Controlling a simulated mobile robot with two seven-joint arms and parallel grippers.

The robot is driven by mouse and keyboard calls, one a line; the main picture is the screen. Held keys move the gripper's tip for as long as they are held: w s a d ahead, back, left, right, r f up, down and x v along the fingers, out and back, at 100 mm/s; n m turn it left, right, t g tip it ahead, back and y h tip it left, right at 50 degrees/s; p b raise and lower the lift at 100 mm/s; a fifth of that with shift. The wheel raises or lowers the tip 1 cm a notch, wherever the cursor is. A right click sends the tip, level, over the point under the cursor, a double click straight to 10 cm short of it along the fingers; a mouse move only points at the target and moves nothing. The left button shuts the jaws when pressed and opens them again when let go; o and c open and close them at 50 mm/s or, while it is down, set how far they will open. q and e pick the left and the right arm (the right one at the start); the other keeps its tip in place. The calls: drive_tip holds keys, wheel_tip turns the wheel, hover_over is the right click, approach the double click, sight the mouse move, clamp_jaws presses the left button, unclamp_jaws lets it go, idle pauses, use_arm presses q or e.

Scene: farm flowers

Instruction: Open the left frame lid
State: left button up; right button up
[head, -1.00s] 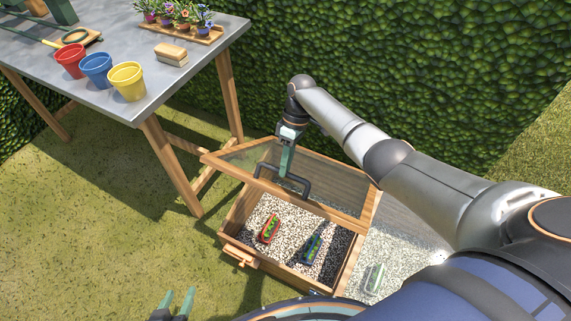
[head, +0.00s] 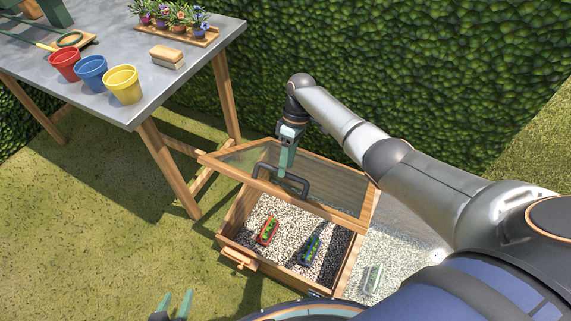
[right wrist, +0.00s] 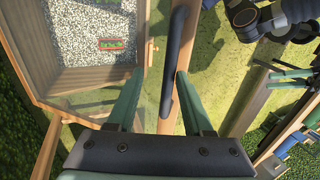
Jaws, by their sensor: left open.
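The left frame lid (head: 325,202), wood with a clear pane, is raised and tilted over the left part of the wooden cold frame (head: 229,250). A dark bar handle (head: 266,166) stands on the lid; it also shows in the right wrist view (right wrist: 175,42). My right gripper (head: 283,176) is at the handle. In the right wrist view its teal fingers (right wrist: 158,76) are apart, with the handle between them, nearer the right finger. My left gripper (head: 177,300) is open and empty at the bottom edge, left of the frame.
Inside the frame, a red holder (head: 267,231) and a blue holder (head: 311,249) lie on gravel. A pale pane (head: 400,240) covers the right part. A table (head: 192,75) with pots and flowers stands at the left. A hedge (head: 420,80) is behind. Grass lies open at front left.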

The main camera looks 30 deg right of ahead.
use_arm(q)
drive_tip(key=shift+s+a+r+p, duration=0.1)
drive_tip(key=shift+a+r+p, duration=0.15)
drive_tip(key=shift+a+p, duration=0.2)
use_arm(e)
drive_tip(key=v, duration=1.1)
drive_tip(key=shift+r, duration=0.3)
use_arm(q)
drive_tip(key=shift+s+d, duration=0.1)
use_arm(e)
drive_tip(key=shift+w+d, duration=0.1)
